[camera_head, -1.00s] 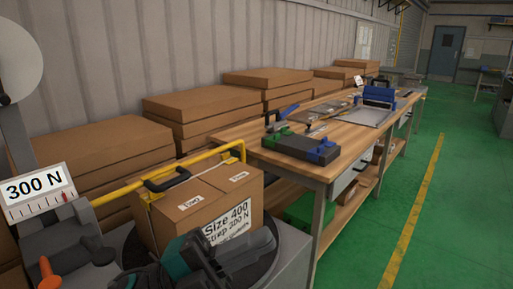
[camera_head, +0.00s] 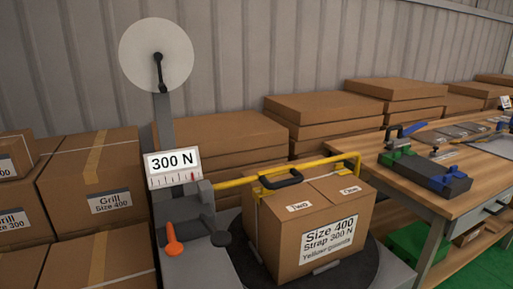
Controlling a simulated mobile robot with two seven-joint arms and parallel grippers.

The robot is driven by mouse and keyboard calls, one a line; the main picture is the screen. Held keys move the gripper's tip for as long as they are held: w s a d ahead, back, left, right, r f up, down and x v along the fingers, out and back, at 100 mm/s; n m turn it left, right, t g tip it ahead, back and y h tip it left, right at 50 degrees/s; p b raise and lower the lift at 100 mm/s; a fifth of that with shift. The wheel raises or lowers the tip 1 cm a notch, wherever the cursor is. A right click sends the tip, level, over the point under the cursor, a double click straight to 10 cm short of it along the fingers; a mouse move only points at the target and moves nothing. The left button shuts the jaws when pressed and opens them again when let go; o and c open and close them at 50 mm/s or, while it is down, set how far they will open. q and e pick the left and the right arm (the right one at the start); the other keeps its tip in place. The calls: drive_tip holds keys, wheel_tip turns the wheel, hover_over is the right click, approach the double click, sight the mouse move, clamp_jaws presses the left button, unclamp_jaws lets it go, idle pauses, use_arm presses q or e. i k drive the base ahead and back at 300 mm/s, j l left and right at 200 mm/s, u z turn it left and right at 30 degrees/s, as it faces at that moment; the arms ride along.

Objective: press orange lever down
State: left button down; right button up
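The machine's sign (camera_head: 172,164) reads 300 N, with a red marker on the scale's right part. A cardboard box (camera_head: 310,232) labelled Size 400, Strap 300 N stands on a dark round plate (camera_head: 358,270) beside the machine, under a yellow bar (camera_head: 325,166) with a black handle. Neither of my grippers shows in this view.
A white strap reel (camera_head: 156,55) stands above the machine. Stacked boxes (camera_head: 88,205) fill the left side, and more flat boxes line the wall behind. A wooden workbench (camera_head: 432,200) with tools stands at the right, over green floor.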

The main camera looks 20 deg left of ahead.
sight(174, 248)
drive_tip(key=u, duration=1.35)
